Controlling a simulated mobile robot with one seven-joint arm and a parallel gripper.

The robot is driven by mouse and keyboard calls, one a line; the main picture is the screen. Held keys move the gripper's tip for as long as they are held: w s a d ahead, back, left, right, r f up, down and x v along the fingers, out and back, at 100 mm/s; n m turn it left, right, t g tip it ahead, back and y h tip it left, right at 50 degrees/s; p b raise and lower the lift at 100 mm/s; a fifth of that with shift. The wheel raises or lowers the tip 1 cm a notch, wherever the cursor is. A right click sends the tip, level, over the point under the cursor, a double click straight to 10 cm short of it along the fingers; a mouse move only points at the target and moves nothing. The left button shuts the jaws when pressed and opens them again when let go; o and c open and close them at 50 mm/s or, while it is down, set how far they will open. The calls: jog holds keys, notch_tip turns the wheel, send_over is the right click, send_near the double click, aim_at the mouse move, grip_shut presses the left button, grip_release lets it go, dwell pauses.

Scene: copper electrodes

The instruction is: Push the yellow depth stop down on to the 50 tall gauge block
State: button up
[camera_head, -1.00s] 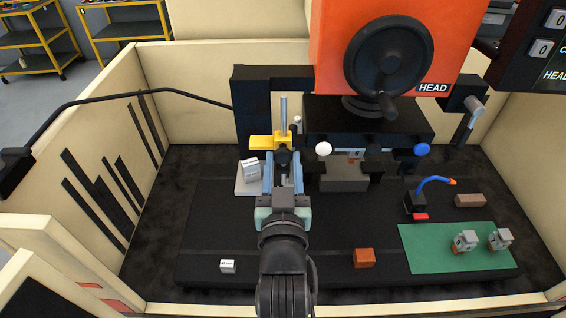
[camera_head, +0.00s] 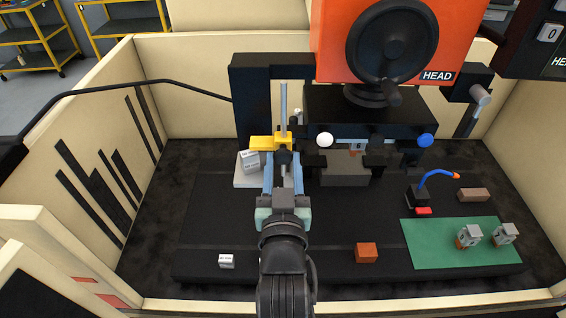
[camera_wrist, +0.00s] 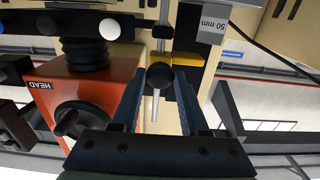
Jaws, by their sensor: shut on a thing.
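The yellow depth stop (camera_head: 263,142) sits on an upright steel rod (camera_head: 284,105) and also shows in the wrist view (camera_wrist: 188,65). The white gauge block (camera_head: 250,162), marked 50 mm in the wrist view (camera_wrist: 213,22), stands under the stop's left end. In the head view the stop's lower edge meets or overlaps the block's top; I cannot tell whether they touch. My gripper (camera_head: 284,158) is shut on a round black knob (camera_wrist: 158,79) on the stop, at the rod. The knob's far side is hidden.
A light plate (camera_head: 241,182) lies under the block. The orange head (camera_head: 340,60) with its handwheel rises at right, with a white ball (camera_head: 325,139) near the rod.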

jog(key=shift+f+b, duration=0.8)
jog(key=shift+f, duration=0.35)
jog(key=o, duration=1.1)
jog(key=shift+r, duration=0.1)
jog(key=shift+o, duration=0.2)
jog(key=shift+s, duration=0.1)
jog(key=s, duration=0.6)
jog(key=shift+p, duration=0.4)
